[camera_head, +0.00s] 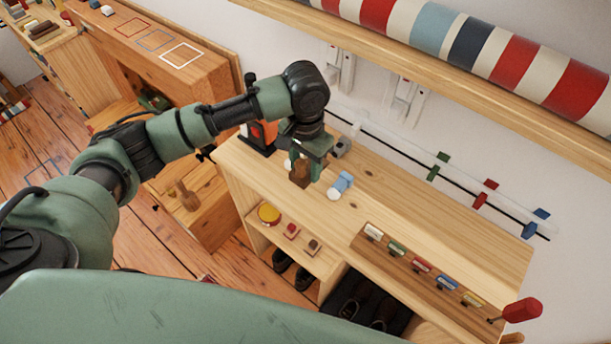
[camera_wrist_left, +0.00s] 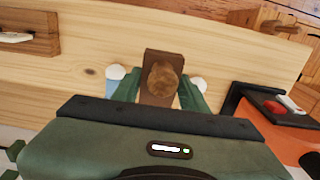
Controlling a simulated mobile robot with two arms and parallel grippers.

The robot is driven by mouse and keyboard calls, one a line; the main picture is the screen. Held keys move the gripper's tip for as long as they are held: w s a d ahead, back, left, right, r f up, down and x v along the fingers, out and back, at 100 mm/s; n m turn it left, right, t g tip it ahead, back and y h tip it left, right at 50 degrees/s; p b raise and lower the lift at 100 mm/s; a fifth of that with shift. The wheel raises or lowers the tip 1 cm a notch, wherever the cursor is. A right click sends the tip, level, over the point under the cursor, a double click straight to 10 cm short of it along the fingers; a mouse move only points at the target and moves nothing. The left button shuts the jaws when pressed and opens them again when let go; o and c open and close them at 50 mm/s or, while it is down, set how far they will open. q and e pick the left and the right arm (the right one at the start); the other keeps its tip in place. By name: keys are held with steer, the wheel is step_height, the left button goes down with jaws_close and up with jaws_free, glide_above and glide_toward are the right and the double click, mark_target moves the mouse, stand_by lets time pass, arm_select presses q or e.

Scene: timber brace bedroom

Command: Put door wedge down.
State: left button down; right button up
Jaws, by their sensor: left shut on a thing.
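The door wedge (camera_head: 299,176) is a brown wooden piece at the left part of the light wooden bench top (camera_head: 385,200). My left gripper (camera_head: 308,168) is shut on it from above, with a finger on each side. My right gripper is not in view.
A light blue and white object (camera_head: 340,185) lies just right of the wedge. A grey object (camera_head: 341,148) stands behind it, and an orange and black item (camera_head: 258,138) stands to the left. A rack with coloured tags (camera_head: 420,265) lines the front edge. The bench's middle is clear.

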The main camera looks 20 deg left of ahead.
arm_select(q)
steer(key=shift+f, duration=0.7)
step_height(320, 180, down, 4)
steer(key=shift+s+r+p, duration=0.1)
steer(key=shift+r+p, duration=0.15)
steer(key=shift+p, duration=0.05)
steer(key=shift+f, duration=0.3)
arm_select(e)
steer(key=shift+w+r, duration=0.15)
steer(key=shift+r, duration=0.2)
arm_select(q)
steer(key=c, duration=0.8)
jaws_free()
steer(key=shift+f, duration=0.1)
steer(key=shift+o, duration=0.2)
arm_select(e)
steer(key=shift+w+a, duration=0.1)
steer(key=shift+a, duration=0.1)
